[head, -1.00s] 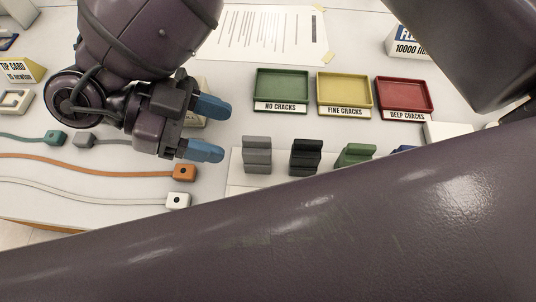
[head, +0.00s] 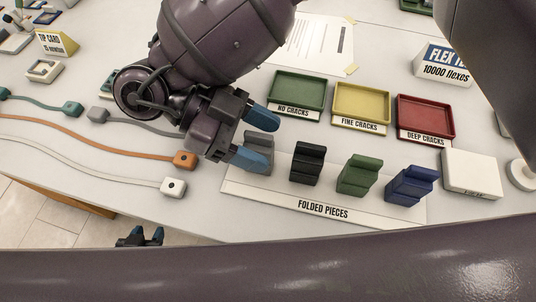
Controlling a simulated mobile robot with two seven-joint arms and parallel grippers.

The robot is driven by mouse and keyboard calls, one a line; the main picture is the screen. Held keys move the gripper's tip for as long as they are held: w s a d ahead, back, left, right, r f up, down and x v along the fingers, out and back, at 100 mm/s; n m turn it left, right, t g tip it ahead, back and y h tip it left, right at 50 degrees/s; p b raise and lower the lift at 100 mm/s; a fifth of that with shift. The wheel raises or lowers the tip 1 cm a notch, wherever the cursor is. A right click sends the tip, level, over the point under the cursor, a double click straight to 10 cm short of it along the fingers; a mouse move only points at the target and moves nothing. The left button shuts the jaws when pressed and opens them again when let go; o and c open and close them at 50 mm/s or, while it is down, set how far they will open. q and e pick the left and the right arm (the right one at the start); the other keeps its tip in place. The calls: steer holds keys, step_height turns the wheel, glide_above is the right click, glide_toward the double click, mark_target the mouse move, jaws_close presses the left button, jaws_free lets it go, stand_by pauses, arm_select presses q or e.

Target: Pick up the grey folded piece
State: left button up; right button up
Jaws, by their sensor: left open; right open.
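The grey folded piece (head: 262,140) stands at the left end of the white rack labelled FOLDED PIECES (head: 370,217). My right gripper (head: 257,138) is open, with its blue fingertips at the grey piece, one above and one in front of it in the head view. The near fingertip covers part of the piece, so I cannot tell whether they touch. My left gripper (head: 140,238) is open and empty, low beyond the table's front edge, partly hidden by my own arm.
Black (head: 307,163), green (head: 357,176) and blue (head: 411,186) folded pieces stand right of the grey one. Green (head: 299,91), yellow (head: 361,104) and red (head: 425,117) trays lie behind. An orange cable block (head: 185,159) and white block (head: 173,187) lie left.

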steer(key=shift+a, duration=0.1)
steer(key=shift+c, duration=0.8)
steer(key=c, duration=0.8)
